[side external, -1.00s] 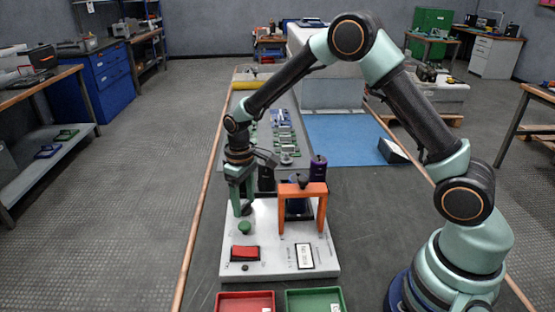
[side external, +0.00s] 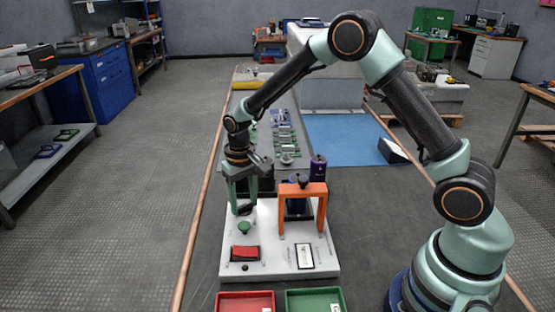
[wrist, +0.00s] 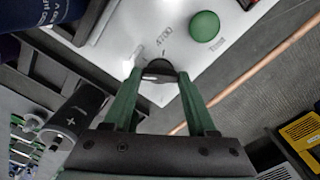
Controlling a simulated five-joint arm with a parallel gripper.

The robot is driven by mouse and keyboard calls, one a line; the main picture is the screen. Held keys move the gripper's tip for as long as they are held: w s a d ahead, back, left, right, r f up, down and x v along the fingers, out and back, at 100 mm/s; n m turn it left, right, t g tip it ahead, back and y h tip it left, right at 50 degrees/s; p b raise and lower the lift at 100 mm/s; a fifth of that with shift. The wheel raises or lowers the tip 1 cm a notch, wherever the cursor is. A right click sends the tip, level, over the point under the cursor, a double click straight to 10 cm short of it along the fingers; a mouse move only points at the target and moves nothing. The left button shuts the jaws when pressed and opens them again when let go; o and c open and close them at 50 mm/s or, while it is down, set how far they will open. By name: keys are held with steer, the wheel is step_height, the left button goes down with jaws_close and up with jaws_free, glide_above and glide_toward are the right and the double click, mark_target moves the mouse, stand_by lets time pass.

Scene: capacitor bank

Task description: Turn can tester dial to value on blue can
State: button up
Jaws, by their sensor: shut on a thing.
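The tester is a white board (side external: 268,240) with an orange frame (side external: 317,189) over its right side. A dark blue can (side external: 298,207) stands under the frame, partly hidden by it; its value cannot be read. My gripper (side external: 243,209) points down at the board's far left part. In the wrist view my green fingers (wrist: 158,80) are shut on the dark dial knob (wrist: 158,69), one on each side. A printed "4700" (wrist: 165,35) and other small marks lie around the dial.
A green button (side external: 244,227), a red switch (side external: 245,253) and a small display (side external: 304,256) sit on the board. A purple can (side external: 318,168) stands behind the frame. A red tray (side external: 245,295) and a green tray (side external: 315,293) lie in front.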

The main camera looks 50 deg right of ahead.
mark_target(244, 205)
steer(key=m, duration=0.6)
steer(key=shift+r, duration=0.1)
steer(key=shift+m, duration=0.4)
stand_by(0.3)
steer(key=o, duration=1.4)
steer(key=shift+c, duration=0.2)
step_height(244, 205, up, 12)
